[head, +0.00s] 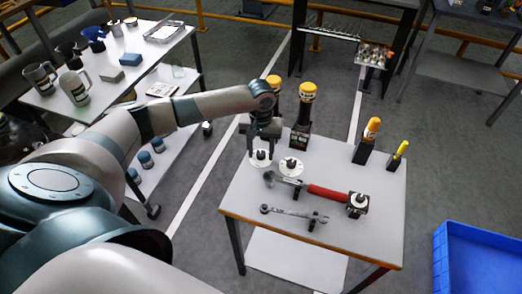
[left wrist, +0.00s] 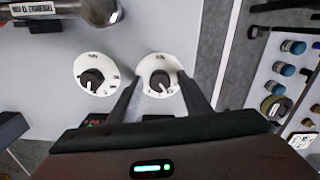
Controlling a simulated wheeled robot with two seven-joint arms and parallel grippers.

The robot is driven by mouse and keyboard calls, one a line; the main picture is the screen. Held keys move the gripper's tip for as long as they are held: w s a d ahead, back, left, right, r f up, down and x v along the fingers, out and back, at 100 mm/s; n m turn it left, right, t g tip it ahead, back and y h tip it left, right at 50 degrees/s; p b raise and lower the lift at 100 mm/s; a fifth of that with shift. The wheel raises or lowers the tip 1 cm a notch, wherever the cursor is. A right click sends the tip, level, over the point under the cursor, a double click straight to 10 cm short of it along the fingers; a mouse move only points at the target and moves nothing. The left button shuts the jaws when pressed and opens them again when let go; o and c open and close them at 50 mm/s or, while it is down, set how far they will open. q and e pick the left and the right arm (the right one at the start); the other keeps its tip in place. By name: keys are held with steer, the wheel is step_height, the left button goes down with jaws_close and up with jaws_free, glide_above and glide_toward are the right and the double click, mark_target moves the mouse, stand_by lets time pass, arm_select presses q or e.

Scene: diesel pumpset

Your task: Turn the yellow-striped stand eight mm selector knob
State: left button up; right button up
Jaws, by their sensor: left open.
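My left gripper (head: 263,138) is open and points down over the left one of two white dials on the table. In the left wrist view its fingers (left wrist: 160,80) stand on either side of a white dial (left wrist: 160,74) with a dark round knob and a white pointer mark; I cannot tell if they touch it. That dial also shows in the head view (head: 260,159), partly under the gripper. A second similar dial (head: 290,166) lies beside it, also in the left wrist view (left wrist: 92,76). A third white knob (head: 357,201) tops a black block. Yellow stripes cannot be made out. My right gripper is out of view.
A red-handled tool (head: 328,193) and a wrench (head: 292,213) lie in front of the dials. Black stands with a yellow-capped tool (head: 306,92), an orange-topped one (head: 373,126) and a yellow one (head: 402,148) line the back. A blue crate (head: 480,262) is right.

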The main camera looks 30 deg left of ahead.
arm_select(q)
steer(key=c, duration=1)
steer(key=shift+c, duration=0.2)
